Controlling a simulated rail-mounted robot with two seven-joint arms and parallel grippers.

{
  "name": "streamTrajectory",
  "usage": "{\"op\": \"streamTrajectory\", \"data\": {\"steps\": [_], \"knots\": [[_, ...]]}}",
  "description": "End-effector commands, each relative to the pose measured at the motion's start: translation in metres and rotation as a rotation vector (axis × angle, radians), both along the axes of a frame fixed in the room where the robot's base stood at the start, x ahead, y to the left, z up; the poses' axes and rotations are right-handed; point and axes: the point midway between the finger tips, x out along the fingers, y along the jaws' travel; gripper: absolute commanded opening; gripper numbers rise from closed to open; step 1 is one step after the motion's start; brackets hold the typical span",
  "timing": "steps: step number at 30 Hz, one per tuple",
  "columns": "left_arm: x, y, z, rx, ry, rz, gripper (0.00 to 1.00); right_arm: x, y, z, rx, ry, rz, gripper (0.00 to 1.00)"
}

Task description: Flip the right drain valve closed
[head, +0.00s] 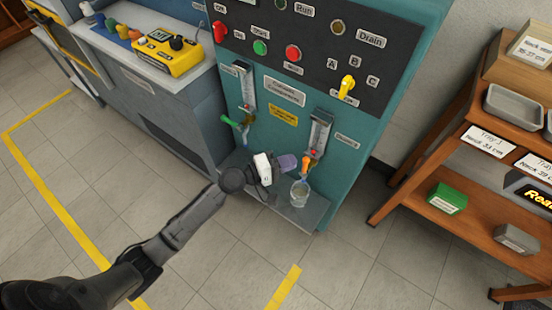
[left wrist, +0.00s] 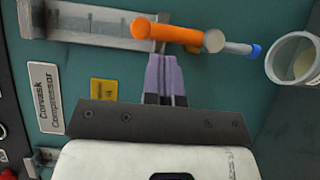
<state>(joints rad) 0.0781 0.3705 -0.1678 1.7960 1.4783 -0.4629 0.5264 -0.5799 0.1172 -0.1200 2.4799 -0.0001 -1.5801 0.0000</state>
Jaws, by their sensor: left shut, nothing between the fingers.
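The right drain valve has an orange lever (head: 306,162) below the right sight gauge on the teal bench. In the left wrist view the orange lever (left wrist: 172,33) runs across the picture, joined to a grey spout with a blue tip (left wrist: 253,51). My left gripper (head: 293,161) is beside the lever, on its left in the head view. Its purple fingers (left wrist: 162,58) are shut and empty, with their tips right at the lever's edge; I cannot tell if they touch it. My right gripper is not in view.
A clear glass (head: 299,193) stands on the bench's low shelf (head: 312,212) under the valve. A green-handled valve (head: 232,122) is at the left gauge. A wooden rack (head: 420,200) with trays stands at right. Open floor lies in front.

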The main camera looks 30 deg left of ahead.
Motion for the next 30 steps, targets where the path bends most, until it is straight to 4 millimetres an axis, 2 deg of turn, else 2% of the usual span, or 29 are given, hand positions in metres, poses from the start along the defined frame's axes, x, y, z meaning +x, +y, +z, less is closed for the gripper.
{"op": "streamTrajectory", "data": {"steps": [6,18,30], "knots": [[0.001,-0.011,0.0,-0.001,0.001,0.0,0.0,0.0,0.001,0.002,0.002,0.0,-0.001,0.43],[0.001,-0.012,0.0,0.001,0.001,0.0,0.0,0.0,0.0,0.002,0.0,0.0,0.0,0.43],[0.0,-0.013,0.004,0.07,-0.003,0.004,0.0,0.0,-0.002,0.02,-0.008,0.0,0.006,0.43]]}}
